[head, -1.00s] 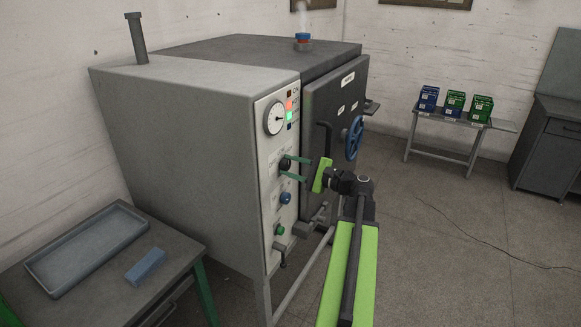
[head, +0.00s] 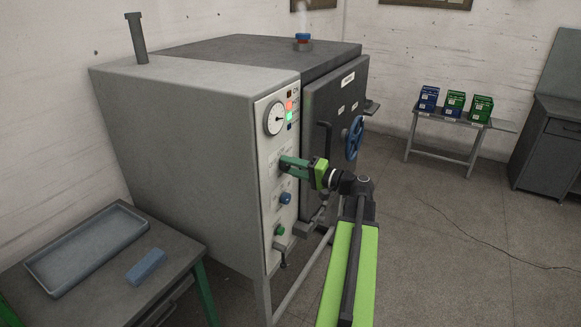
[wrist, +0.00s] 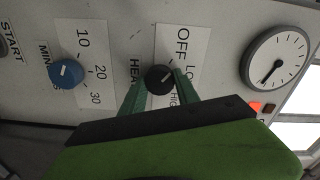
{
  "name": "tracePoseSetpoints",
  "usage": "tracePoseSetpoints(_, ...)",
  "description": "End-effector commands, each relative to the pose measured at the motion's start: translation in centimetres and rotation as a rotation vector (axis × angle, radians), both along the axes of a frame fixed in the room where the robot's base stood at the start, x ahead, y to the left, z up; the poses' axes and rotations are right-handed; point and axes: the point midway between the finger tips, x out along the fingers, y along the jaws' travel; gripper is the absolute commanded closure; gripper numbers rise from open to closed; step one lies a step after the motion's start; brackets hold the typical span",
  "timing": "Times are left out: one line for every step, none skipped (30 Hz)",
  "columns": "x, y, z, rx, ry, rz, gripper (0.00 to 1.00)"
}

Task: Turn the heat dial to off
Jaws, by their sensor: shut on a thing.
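The heat dial (wrist: 157,79) is a round black knob on the pale panel, in the wrist view between the HEAT label and a white OFF/LO/HIGH label (wrist: 181,46). Its white pointer mark slants to the upper right, roughly toward the LO word, not straight at OFF. My gripper (head: 284,164) is at the panel, its two green fingers on either side of the dial and shut on it. In the head view the fingers hide the dial.
Below the dial are a blue minutes knob (head: 285,198) and a green start button (head: 280,230). The blue door handwheel (head: 354,138) is right of my gripper. A side table (head: 185,250) stands at left.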

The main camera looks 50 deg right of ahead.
Motion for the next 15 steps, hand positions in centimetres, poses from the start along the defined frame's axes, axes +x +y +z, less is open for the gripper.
tracePoseSetpoints(-0.04, 0.04, -0.11, -0.027, -0.003, 0.001, 1.00)
tracePoseSetpoints(-0.04, 0.04, -0.11, -0.042, -0.007, 0.001, 1.00)
tracePoseSetpoints(-0.04, 0.04, -0.11, -0.061, -0.011, 0.001, 1.00)
tracePoseSetpoints(-0.04, 0.04, -0.11, -0.074, -0.015, 0.001, 1.00)
tracePoseSetpoints(-0.04, 0.04, -0.11, -0.086, -0.018, 0.001, 1.00)
tracePoseSetpoints(-0.04, 0.05, -0.11, -0.100, -0.021, 0.001, 1.00)
tracePoseSetpoints(-0.04, 0.05, -0.11, -0.110, -0.023, 0.001, 1.00)
tracePoseSetpoints(-0.04, 0.05, -0.11, -0.118, -0.026, 0.001, 1.00)
tracePoseSetpoints(-0.04, 0.05, -0.11, -0.127, -0.028, 0.001, 1.00)
tracePoseSetpoints(-0.04, 0.05, -0.11, -0.134, -0.029, 0.001, 1.00)
tracePoseSetpoints(-0.04, 0.05, -0.11, -0.140, -0.031, 0.001, 1.00)
tracePoseSetpoints(-0.04, 0.05, -0.11, -0.146, -0.032, 0.001, 1.00)
tracePoseSetpoints(-0.04, 0.05, -0.11, -0.149, -0.033, 0.001, 1.00)
tracePoseSetpoints(-0.04, 0.06, -0.13, -0.152, -0.034, 0.001, 1.00)
tracePoseSetpoints(-0.04, 0.06, -0.13, -0.154, -0.034, 0.002, 1.00)
